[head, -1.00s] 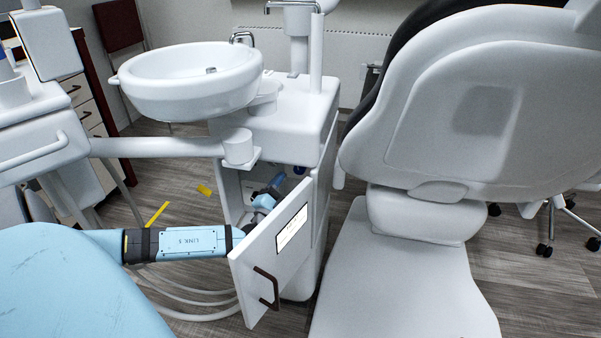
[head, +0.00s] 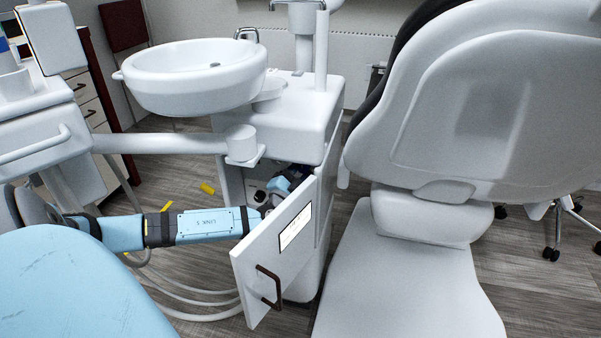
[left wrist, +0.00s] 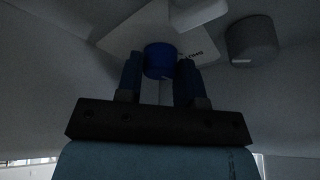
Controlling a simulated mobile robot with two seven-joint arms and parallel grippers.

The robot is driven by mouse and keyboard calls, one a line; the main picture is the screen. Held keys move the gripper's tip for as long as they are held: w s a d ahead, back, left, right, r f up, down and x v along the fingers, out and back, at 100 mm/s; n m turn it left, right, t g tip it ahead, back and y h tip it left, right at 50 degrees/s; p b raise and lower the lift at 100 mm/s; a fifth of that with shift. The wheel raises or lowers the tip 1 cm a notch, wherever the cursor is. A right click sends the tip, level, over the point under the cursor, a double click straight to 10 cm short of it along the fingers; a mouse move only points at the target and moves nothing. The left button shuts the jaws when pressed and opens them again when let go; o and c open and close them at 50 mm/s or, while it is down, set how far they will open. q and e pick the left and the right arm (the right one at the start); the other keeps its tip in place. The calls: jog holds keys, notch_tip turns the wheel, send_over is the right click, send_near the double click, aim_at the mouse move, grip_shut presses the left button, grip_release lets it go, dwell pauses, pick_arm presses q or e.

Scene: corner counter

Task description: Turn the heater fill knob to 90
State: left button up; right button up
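The cabinet door (head: 262,268) with a brown handle stands open below the basin. My left arm reaches in from the left behind this door. The left gripper (head: 285,185) is inside the cabinet in the head view, and the door edge and shadow partly hide it. In the left wrist view the two fingers of the left gripper (left wrist: 160,75) stand on either side of a blue knob (left wrist: 160,58) and appear to touch it. A grey knob (left wrist: 252,40) is to its right, apart from the fingers. The knob's angle cannot be read. My right gripper is not in view.
A label plate (left wrist: 125,38) with unclear print sits behind the blue knob. The white basin (head: 190,85) and a support arm (head: 165,143) are above my left arm. The dental chair (head: 405,270) stands close on the right. Hoses (head: 190,302) lie below.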

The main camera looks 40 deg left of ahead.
pick_arm(q)
jog(key=shift+r+m, duration=0.1)
jog(key=shift+m, duration=0.3)
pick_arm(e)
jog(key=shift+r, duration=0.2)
pick_arm(q)
jog(key=shift+r+m+h+p, duration=0.1)
jog(key=shift+m+h+p, duration=0.55)
jog(key=shift+m, duration=0.15)
jog(key=shift+r+m+g+p, duration=0.1)
jog(key=shift+m+g+p, duration=0.2)
jog(key=shift+m+p, duration=0.5)
jog(key=shift+r+m+h+p, duration=0.15)
jog(key=shift+m+h+p, duration=0.2)
jog(key=shift+m+p, duration=0.65)
jog(key=m+g+p, duration=0.1)
jog(key=m+p, duration=0.1)
jog(key=m+g+p, duration=0.1)
jog(key=m+p, duration=0.2)
jog(key=shift+h+p, duration=0.3)
jog(key=shift+p, duration=0.05)
jog(key=shift+m+p, duration=0.4)
jog(key=shift+p, duration=0.05)
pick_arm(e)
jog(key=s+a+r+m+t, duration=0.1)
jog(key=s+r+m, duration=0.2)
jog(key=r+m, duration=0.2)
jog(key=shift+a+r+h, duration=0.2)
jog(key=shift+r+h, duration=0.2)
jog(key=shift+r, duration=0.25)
